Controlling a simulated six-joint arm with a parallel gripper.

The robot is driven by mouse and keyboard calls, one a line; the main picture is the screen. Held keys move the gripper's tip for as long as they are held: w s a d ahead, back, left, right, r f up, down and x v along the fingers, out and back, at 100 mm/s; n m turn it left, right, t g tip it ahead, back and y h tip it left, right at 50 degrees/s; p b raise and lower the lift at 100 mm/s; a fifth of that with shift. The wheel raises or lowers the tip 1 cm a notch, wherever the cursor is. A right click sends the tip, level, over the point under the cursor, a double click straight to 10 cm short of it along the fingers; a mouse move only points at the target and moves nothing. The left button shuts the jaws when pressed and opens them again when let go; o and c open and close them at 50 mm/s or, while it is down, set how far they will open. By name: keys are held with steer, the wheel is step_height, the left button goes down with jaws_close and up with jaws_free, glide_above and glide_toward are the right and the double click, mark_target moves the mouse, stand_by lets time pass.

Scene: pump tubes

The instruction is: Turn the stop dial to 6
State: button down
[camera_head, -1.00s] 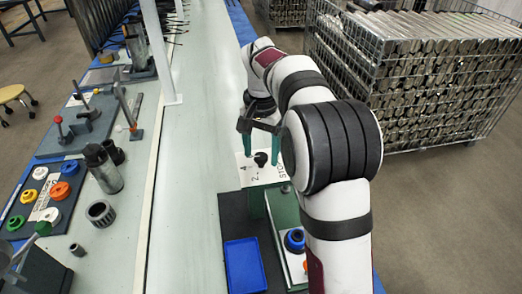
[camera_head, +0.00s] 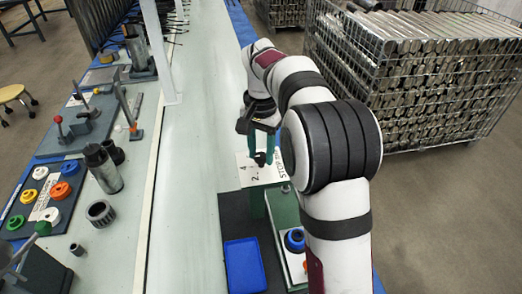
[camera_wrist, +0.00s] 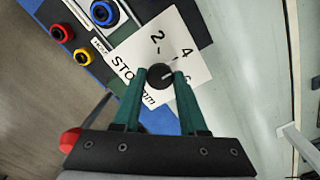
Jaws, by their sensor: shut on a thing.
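The stop dial (camera_wrist: 160,76) is a round black knob on a white plate (camera_wrist: 139,56) marked STOP, mm, 2 and 4. Another digit shows only in part beside the right finger, so I cannot read it fully. A short pale mark on the knob points toward that right side. My gripper (camera_wrist: 158,73) is shut on the knob, one green finger on each side. In the head view my gripper (camera_head: 262,158) comes down over the plate (camera_head: 246,173), and the fingers mostly hide the knob.
Next to the dial, a green block carries a panel with a blue ring button (camera_head: 295,240); a red ring button (camera_wrist: 61,32) shows in the wrist view. A blue tray (camera_head: 244,266) lies in front.

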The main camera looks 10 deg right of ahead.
steer(key=m, duration=1.1)
stand_by(0.3)
steer(key=shift+r+m, duration=0.1)
steer(key=shift+m, duration=0.4)
steer(key=shift+c, duration=2.2)
jaws_free()
